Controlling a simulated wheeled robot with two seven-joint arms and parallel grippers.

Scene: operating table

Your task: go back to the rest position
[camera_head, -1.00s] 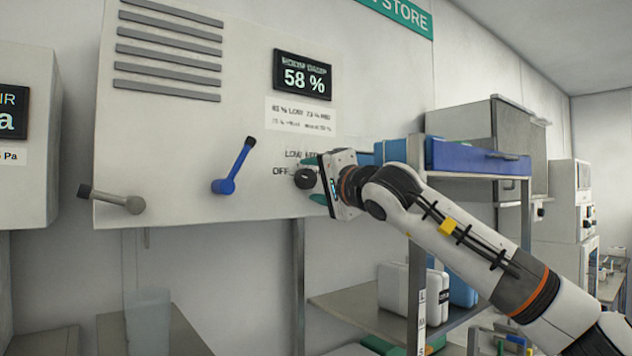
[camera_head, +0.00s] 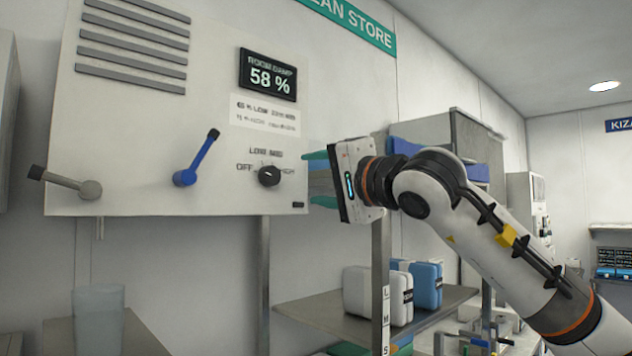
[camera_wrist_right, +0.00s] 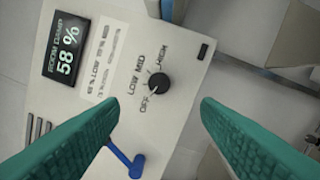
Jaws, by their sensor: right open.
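My right gripper (camera_head: 318,178) is open and empty, its green fingers just right of the grey panel (camera_head: 110,120). In the right wrist view its two green fingers (camera_wrist_right: 160,125) are spread wide, with the panel beyond them. The black knob (camera_head: 269,176), marked OFF, LOW, MID and HIGH, stands free of the fingers, left of them in the head view. It also shows in the right wrist view (camera_wrist_right: 158,83). My left gripper is not in view.
The panel carries a blue lever (camera_head: 197,160), a grey lever (camera_head: 68,184) and a 58 % display (camera_head: 268,75). A shelf rack (camera_head: 382,265) with white and blue cases (camera_head: 375,292) stands below my right arm. A clear container (camera_head: 99,318) stands at lower left.

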